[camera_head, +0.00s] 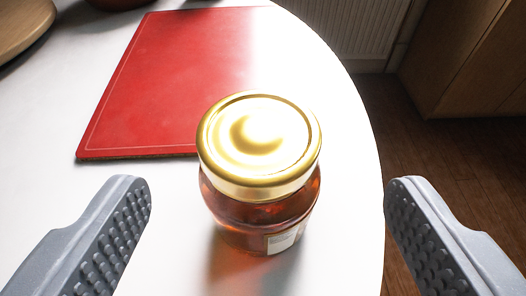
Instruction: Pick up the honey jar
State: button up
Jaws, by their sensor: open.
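The honey jar (258,180) stands upright on the white table. It has a shiny gold lid and amber glass, with a small white label low on its right side. My gripper (268,205) is open, with one grey ribbed finger to the left of the jar and one to the right. Both fingers are apart from the jar, with a wide gap on each side. The right finger shows over the table's right edge and the floor beyond.
A red cutting board (175,80) lies behind and left of the jar. A round wooden item (22,28) sits at the upper left. The white table (345,240) has a curved right edge close to the jar. A wooden cabinet (475,60) stands beyond. The tabletop left of the jar is clear.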

aim_at(259, 124)
jog(key=shift+a+b+x, duration=0.1)
jog(key=shift+b+x, duration=0.25)
jog(key=shift+x, duration=1.45)
jog(key=shift+a+b+x, duration=0.15)
jog(key=shift+b+x, duration=0.2)
jog(key=shift+x, duration=1.4)
jog(key=shift+w+f, duration=0.25)
jog(key=shift+w, duration=0.35)
jog(key=c, duration=1.5)
jog(key=shift+o, duration=0.2)
jog(key=shift+r, duration=0.1)
